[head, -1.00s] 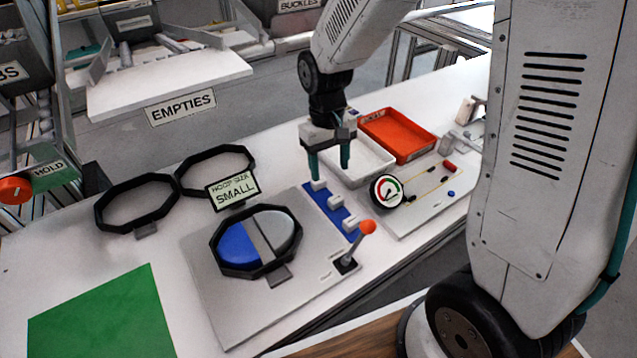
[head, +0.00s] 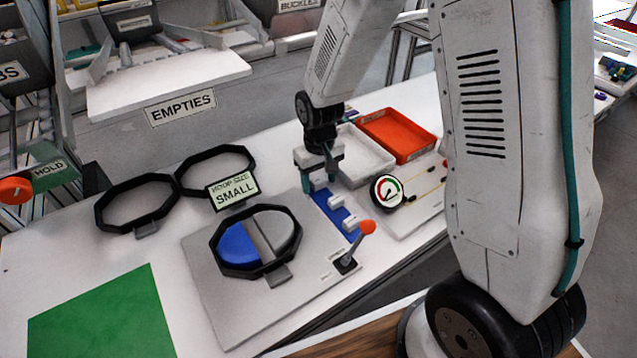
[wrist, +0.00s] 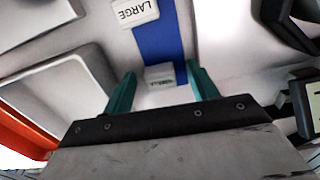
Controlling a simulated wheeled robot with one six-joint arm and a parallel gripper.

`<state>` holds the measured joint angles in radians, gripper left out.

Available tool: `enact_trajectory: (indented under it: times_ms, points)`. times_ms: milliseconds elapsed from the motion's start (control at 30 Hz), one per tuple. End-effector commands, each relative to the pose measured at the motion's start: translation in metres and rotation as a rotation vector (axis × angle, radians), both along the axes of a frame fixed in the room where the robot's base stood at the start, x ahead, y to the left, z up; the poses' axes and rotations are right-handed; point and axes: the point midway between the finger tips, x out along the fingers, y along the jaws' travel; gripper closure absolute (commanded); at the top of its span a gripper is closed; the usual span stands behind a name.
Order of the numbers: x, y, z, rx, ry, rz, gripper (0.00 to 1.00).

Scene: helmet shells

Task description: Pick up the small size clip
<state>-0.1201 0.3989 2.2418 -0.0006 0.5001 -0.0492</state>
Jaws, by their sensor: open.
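The far clip (head: 320,179) is close to my gripper (head: 318,187). In the wrist view, my gripper (wrist: 161,84) is open, its teal fingers either side of a white clip (wrist: 160,71) whose partly readable label looks like SMALL. I see gaps on both sides, so the fingers do not appear to grip it. The LARGE clip (wrist: 136,12) sits further along the strip (wrist: 160,42). A sign (head: 234,192) reads HOOP SIZE SMALL.
A white tray (head: 383,172) and an orange tray (head: 398,135) lie behind the strip. A lever with an orange knob (head: 366,227) stands at its near end. A dial (head: 386,192) is to the right. An octagonal hoop (head: 222,262) sits left.

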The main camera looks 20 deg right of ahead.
Motion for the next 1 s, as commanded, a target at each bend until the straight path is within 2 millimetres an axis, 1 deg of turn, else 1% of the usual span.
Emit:
enact_trajectory:
  times_ms: [100,167,200,267,300,667,867,1000]
  points:
    - [0.0,0.0,0.0,0.0,0.0,0.0,0.42]
    - [0.0,0.0,0.0,0.0,0.0,0.0,0.58]
    - [0.0,0.0,0.0,0.0,0.0,0.0,0.7]
    - [0.0,0.0,0.0,0.0,0.0,0.0,0.86]
    - [0.0,0.0,0.0,0.0,0.0,0.0,0.89]
    - [0.0,0.0,0.003,0.0,0.0,0.0,0.9]
    - [0.0,0.0,0.013,0.0,-0.001,0.0,0.9]
    - [0.0,0.0,0.024,0.0,-0.001,0.0,0.9]
